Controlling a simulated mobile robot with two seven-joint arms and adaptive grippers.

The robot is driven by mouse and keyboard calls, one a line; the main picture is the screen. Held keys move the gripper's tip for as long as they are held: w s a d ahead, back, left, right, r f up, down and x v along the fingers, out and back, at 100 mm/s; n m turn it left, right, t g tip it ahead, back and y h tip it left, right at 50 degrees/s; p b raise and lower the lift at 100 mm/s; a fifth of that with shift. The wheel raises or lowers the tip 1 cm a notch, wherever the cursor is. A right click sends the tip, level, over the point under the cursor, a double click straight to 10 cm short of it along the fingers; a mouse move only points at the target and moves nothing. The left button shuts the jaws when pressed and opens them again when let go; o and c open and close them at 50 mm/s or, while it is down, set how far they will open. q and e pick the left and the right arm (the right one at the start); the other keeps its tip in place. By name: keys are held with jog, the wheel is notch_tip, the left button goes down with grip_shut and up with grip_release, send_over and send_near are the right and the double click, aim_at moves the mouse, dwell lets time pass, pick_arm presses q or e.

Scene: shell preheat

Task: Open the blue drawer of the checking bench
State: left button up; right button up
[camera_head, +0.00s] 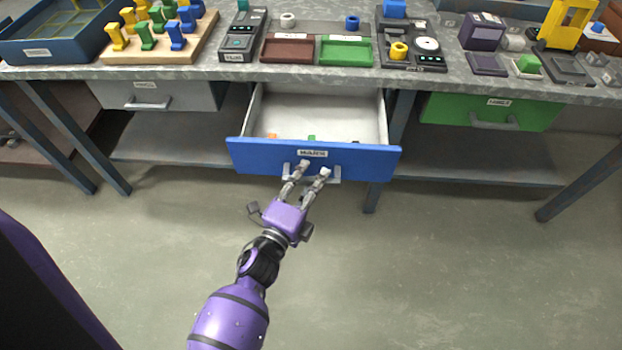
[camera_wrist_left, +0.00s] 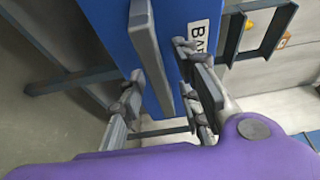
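The blue drawer (camera_head: 262,160) of the bench is pulled well out, and its pale inside shows. Its front carries a white label (camera_head: 312,154) and a grey bar handle (camera_head: 334,178). My left gripper (camera_head: 315,170) is at this handle, coming from below in the head view. In the left wrist view the handle (camera_wrist_left: 150,50) lies between the two fingers (camera_wrist_left: 160,75), with a gap visible on the right finger's side. The fingers stand apart around the bar; contact is hard to judge. The blue front (camera_wrist_left: 180,12) fills the space behind them. My right gripper is not in view.
Small orange and green items (camera_head: 311,138) lie in the drawer. A grey drawer (camera_head: 165,97) and a green drawer (camera_head: 490,112) on either side are shut. The bench top (camera_head: 240,72) holds trays, blocks and devices. The floor before the bench is clear.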

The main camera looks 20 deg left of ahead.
pick_arm(q)
jog(key=s, duration=0.7)
jog(key=shift+s+a, duration=0.25)
jog(key=shift+a, duration=0.15)
